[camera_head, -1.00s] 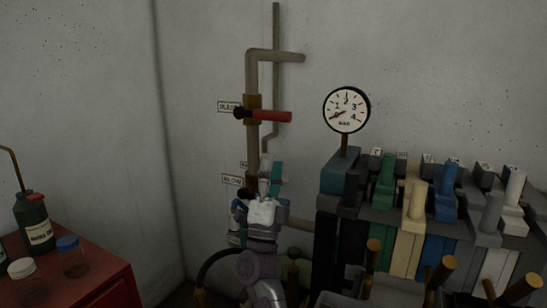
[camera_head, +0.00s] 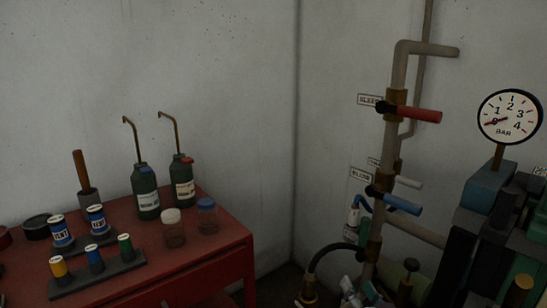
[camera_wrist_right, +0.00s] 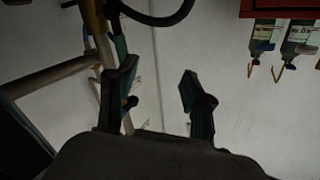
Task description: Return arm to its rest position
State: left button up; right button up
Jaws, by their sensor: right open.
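My left gripper is in neither view.
The pipe carries a red lever (camera_head: 418,113) and a blue lever (camera_head: 402,204). A gauge (camera_head: 510,117) stands at right. A red cabinet (camera_head: 190,262) at left holds oil cans (camera_head: 146,192), jars and spools.

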jog(key=s+f+n+g, duration=0.3)
jog(key=s+f+g, duration=0.4)
jog(key=s+f, duration=0.65)
jog(key=s+d+f+n+g+h, duration=0.15)
jog(key=s+g, duration=0.25)
jog(key=s, duration=0.5)
jog(key=s+f+n+g+h, duration=0.1)
jog(key=s+f+g, duration=0.2)
jog(key=s, duration=0.6)
notch_tip(320, 180, down, 23)
jog(key=s+g+p, duration=0.1)
jog(key=s+p, duration=0.1)
jog(key=p, duration=0.2)
jog(key=s+d+f+g+p, duration=0.1)
jog(key=s+d+f+p, duration=0.1)
jog(key=s+f, duration=1)
jog(key=s, duration=0.3)
jog(key=shift+s+d+f, duration=0.3)
jog(key=shift+s+f, duration=0.1)
